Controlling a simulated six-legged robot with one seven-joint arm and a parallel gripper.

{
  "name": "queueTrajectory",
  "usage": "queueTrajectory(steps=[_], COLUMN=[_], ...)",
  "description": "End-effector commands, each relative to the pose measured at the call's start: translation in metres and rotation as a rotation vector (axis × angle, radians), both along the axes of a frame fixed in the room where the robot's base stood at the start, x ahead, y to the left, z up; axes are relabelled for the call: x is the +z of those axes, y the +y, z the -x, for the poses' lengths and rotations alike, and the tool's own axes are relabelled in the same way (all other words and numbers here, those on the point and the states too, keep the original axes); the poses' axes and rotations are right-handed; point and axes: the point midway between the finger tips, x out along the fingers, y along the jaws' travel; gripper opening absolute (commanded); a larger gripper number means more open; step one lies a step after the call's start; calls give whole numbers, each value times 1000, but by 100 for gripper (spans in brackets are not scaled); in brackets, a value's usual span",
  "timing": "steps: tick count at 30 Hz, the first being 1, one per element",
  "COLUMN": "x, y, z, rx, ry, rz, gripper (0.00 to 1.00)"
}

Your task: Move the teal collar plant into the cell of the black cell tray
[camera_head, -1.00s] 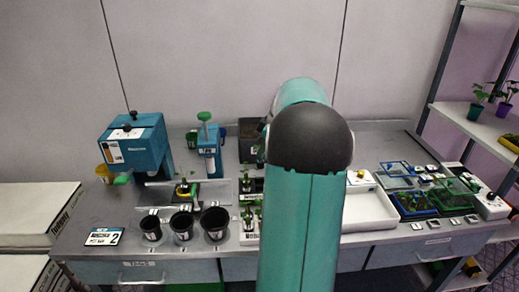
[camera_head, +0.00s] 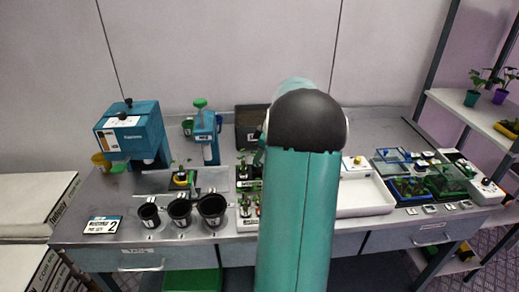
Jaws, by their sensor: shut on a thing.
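My arm's teal link and black joint fill the middle of the view and hide part of the bench. My gripper is not visible; it seems to be behind the arm. I cannot pick out the teal collar plant. Small green plants (camera_head: 248,204) stand in a narrow pale rack just left of my arm, with a dark holder (camera_head: 247,178) behind it. I cannot tell whether that holder is the black cell tray. Too little detail shows to see any collar colours.
Three black pots (camera_head: 180,212) stand at the bench's front left. Behind them are a blue machine (camera_head: 128,133) and a blue press (camera_head: 205,135). A white tray (camera_head: 365,211) lies right of my arm, beside blue and green trays (camera_head: 425,184). Shelves (camera_head: 468,115) stand at the right.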

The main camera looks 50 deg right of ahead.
Motion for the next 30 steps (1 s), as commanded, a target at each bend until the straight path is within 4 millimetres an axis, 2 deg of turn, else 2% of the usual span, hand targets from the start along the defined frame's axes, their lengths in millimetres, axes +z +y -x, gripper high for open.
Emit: queueTrajectory(steps=[15,30], x=[-37,-45], y=[0,0], z=[0,0], rx=[0,0], ry=[1,0], rz=[-1,1], gripper=[0,0])
